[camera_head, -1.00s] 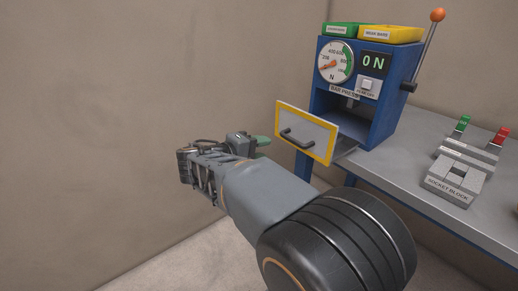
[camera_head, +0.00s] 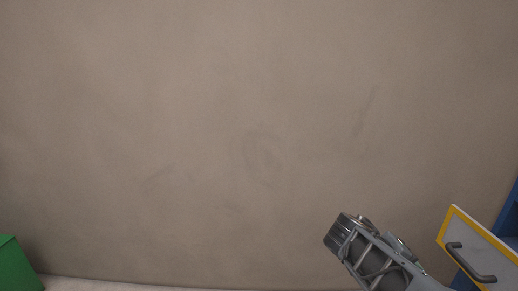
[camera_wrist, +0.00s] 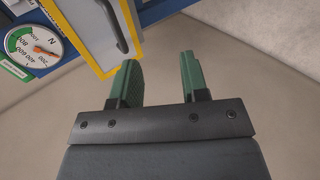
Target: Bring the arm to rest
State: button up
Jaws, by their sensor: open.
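My gripper (camera_wrist: 159,84) shows in the wrist view with its two green fingers apart and nothing between them. Its left finger is close to the edge of the yellow-framed door (camera_wrist: 104,32) of the blue press; I cannot tell whether they touch. In the head view my arm's end enters at the lower right, left of the same door (camera_head: 477,248), and the fingers are hidden there. The door has a grey handle and stands open.
The blue press (camera_head: 508,215) is cut off at the right edge of the head view. Its dial (camera_wrist: 33,46) shows in the wrist view. A green box (camera_head: 15,265) stands at the lower left. A bare wall (camera_head: 240,120) fills the middle.

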jog(key=a+r+t+y+p, duration=0.2)
jog(key=a+r+y+p, duration=0.2)
jog(key=a, duration=0.4)
jog(key=s+a+r+t+y+p, duration=0.1)
jog(key=a+r+t+y+p, duration=0.1)
jog(key=a+y+p, duration=0.5)
jog(key=shift+s+a+r+p, duration=0.2)
jog(key=shift+a+r+p, duration=0.55)
jog(key=shift+r, duration=0.15)
jog(key=shift+d, duration=0.2)
